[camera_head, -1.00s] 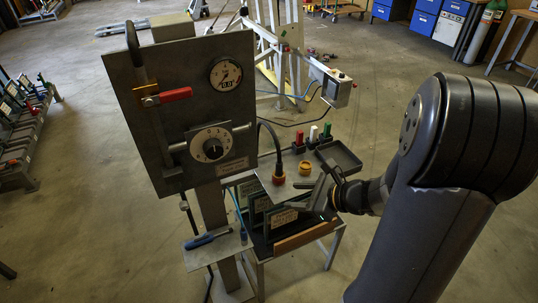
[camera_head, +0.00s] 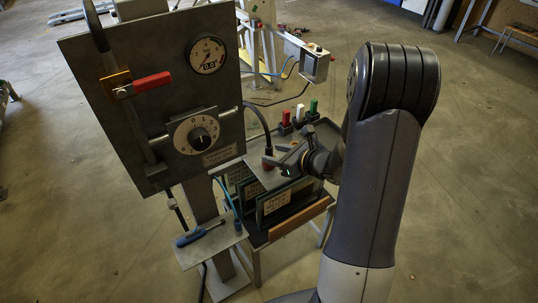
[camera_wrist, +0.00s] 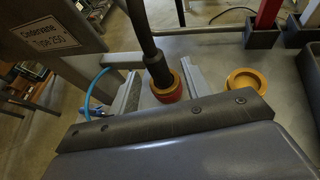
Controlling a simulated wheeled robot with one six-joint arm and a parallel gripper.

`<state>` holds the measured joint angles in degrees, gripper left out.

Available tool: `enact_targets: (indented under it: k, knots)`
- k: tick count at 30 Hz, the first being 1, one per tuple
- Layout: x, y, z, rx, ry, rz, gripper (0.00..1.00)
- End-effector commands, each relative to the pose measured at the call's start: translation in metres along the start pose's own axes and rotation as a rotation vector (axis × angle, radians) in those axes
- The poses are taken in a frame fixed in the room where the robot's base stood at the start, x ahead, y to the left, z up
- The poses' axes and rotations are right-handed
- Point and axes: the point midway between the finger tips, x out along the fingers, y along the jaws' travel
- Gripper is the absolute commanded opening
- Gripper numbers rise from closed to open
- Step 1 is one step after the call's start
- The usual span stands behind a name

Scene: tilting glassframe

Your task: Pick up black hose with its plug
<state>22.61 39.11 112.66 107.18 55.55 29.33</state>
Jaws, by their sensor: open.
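The black hose (camera_head: 259,119) curves down from behind the panel to its plug (camera_head: 268,163), which stands upright on the grey tabletop. In the wrist view the hose (camera_wrist: 145,32) runs down into a black sleeve, and the plug (camera_wrist: 168,92) has a red base with an orange ring. My gripper (camera_head: 283,166) is beside the plug, low over the table. In the wrist view my gripper (camera_wrist: 161,76) is open, with one finger on each side of the plug. A gap shows on the left; the right finger is close to the plug. Contact cannot be told.
A yellow round cap (camera_wrist: 246,81) sits right of the right finger. Red, white and green handles (camera_head: 300,114) stand behind. The panel (camera_head: 135,120) with gauge, dial and red-handled valve rises left. A blue-handled tool (camera_head: 200,234) lies on a small shelf. Framed plates (camera_head: 285,198) are below the tabletop.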

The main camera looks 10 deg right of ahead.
Motion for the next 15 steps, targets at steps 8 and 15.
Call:
enact_targets:
  k: [8, 15]
  knots:
    - [0.031, 0.002, -0.002, -0.001, 0.000, 0.002, 0.46]
    - [0.032, 0.001, -0.002, -0.001, 0.000, 0.000, 0.44]
